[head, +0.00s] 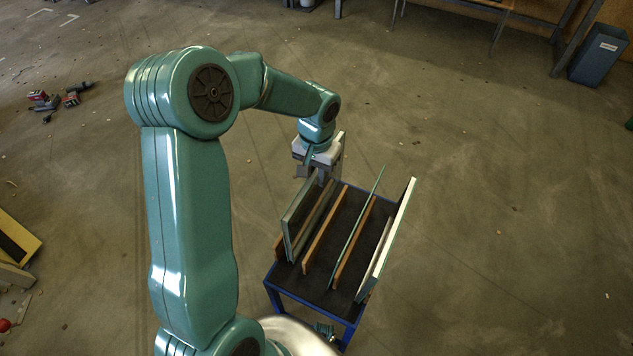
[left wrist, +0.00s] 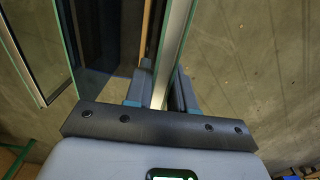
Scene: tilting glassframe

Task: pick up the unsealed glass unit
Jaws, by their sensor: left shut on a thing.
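A glass unit (head: 300,220) with a pale edge strip stands upright in the left part of a rack cart (head: 290,293). My left gripper (head: 319,176) is at the far end of the rack, pointing down. In the left wrist view its fingers (left wrist: 160,92) are shut on the edge of an upright pane unit (left wrist: 178,45) with a light grey edge and greenish glass. I cannot tell from the pictures whether its edge is sealed. The gripper hides part of the gripped edge in the head view. My right gripper is not in view.
A thin greenish pane (head: 358,220) and a white-edged panel (head: 393,237) stand in the rack among wooden slats (head: 325,230). Power tools (head: 72,96) lie on the floor at left. A blue-grey bin (head: 598,55) stands at back right. The floor right of the cart is largely clear.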

